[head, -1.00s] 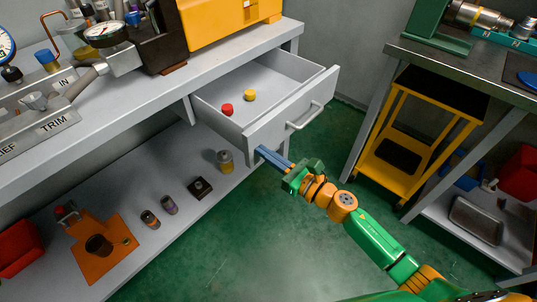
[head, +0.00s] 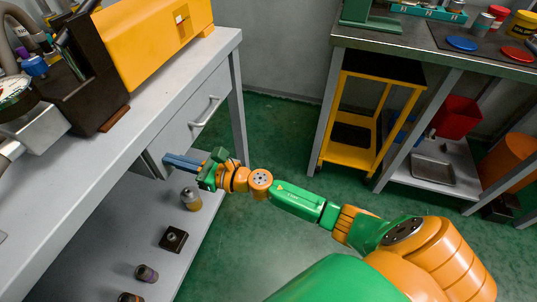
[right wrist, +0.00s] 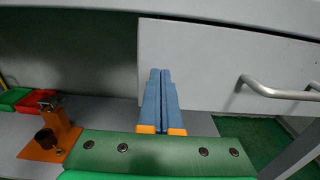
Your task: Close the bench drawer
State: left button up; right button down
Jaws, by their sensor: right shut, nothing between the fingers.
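The bench drawer (head: 190,128) is in under the grey bench top in the head view, its inside hidden. I cannot tell whether a small gap is left. Its bar handle (head: 205,110) faces the aisle. My right gripper (head: 168,160) is shut and empty, its blue fingertips at the lower near part of the drawer front. In the right wrist view the shut fingers (right wrist: 160,74) point at the grey drawer front (right wrist: 215,60), near its left edge, and the handle (right wrist: 282,92) is to their right. They look to be touching the front or very close. My left gripper is not in view.
The bench's lower shelf (head: 150,225) holds a jar (head: 191,199), a dark square block (head: 173,239) and small cylinders. A yellow-framed stand (head: 350,155) and a second bench (head: 400,45) stand to the right. The green floor between is clear.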

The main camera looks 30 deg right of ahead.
jog(key=shift+w+a+r, duration=0.15)
jog(key=shift+w+r, duration=0.05)
jog(key=shift+w, duration=0.05)
jog(key=shift+w+r, duration=0.1)
jog(key=shift+r, duration=0.1)
dwell(0.3)
